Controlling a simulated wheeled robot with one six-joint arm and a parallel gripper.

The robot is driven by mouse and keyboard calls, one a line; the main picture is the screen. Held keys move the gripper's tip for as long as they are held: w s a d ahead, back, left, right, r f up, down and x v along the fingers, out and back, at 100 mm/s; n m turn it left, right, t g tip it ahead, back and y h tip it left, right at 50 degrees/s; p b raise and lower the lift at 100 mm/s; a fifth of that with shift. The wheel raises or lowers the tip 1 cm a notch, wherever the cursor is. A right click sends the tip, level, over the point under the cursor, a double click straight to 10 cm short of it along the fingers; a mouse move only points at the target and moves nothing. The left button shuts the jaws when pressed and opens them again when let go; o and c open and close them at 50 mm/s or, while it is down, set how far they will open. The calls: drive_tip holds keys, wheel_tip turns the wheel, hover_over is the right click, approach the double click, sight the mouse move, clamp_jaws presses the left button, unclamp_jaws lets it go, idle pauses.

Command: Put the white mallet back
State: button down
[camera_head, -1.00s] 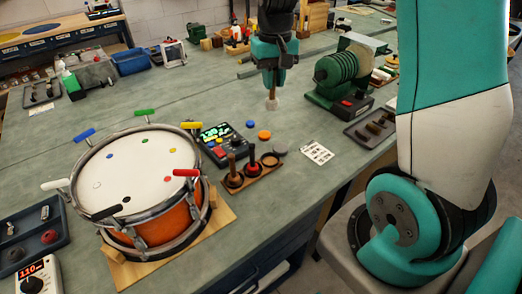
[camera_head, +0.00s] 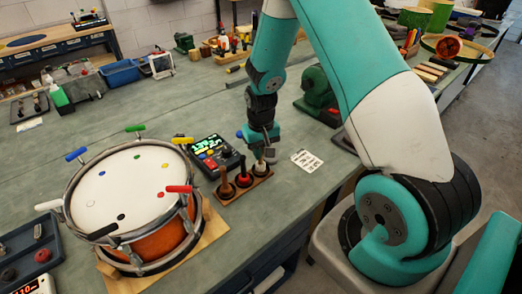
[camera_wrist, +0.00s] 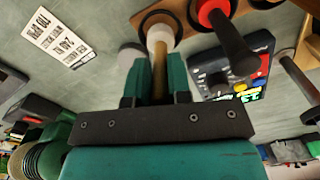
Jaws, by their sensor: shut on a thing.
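The white mallet shows in the wrist view (camera_wrist: 159,62) as a tan handle with a pale head, and its head shows in the head view (camera_head: 260,168). My gripper (camera_head: 263,150) is shut on its handle, with a teal finger on each side in the wrist view (camera_wrist: 158,75). The mallet is about upright, its head down at the right-hand cup of the wooden rack (camera_head: 226,201). I cannot tell whether the head rests on the cup's bottom. The brown mallet (camera_head: 225,183) and the red mallet (camera_head: 243,174) stand in the other two cups.
The drum (camera_head: 125,205) with coloured tuning keys stands left of the rack. A control box with a lit display (camera_head: 213,153) is just behind the rack. A printed card (camera_head: 306,160) lies to the right. A green machine (camera_head: 315,92) stands behind on the right.

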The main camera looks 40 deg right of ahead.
drive_tip(key=shift+f, duration=0.35)
drive_tip(key=shift+f, duration=0.15)
drive_tip(key=c, duration=1.1)
unclamp_jaws()
drive_tip(key=shift+o, duration=0.2)
